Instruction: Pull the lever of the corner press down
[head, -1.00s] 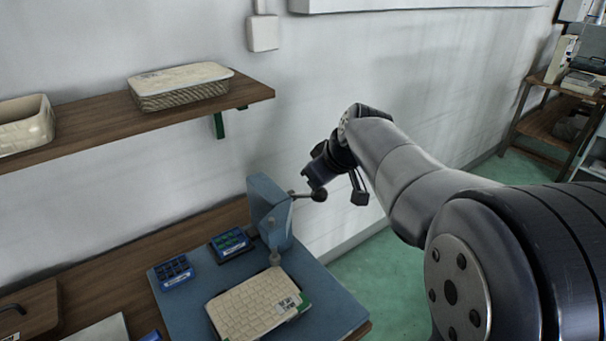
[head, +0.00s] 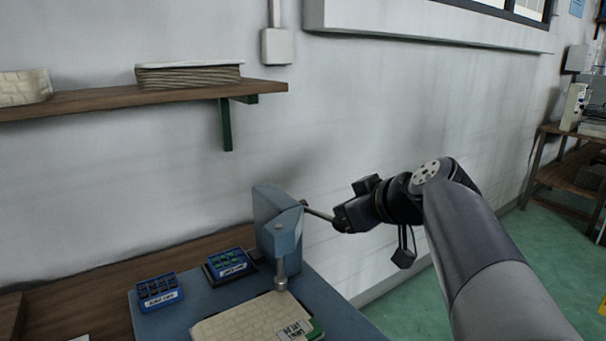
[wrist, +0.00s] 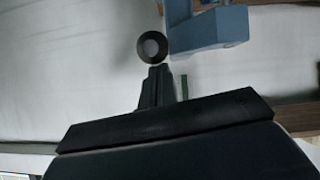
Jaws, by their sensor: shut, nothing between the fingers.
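The corner press (head: 280,228) is a blue-grey upright body at the right back of the bench. Its lever (head: 318,212) is a thin rod sloping down to the right from the press top. My gripper (head: 341,217) is at the lever's outer end and hides the knob in the head view. In the wrist view the round dark knob (wrist: 152,47) shows just beyond the tips of my shut, empty gripper (wrist: 158,75), with the press body (wrist: 215,27) to its right. I cannot tell whether the fingers touch the knob.
A pale panel (head: 245,322) lies under the press's ram (head: 281,278) on a blue-grey mat (head: 330,300). Two blue bins (head: 158,291) (head: 232,264) stand left of the press. A shelf (head: 200,95) hangs on the wall above.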

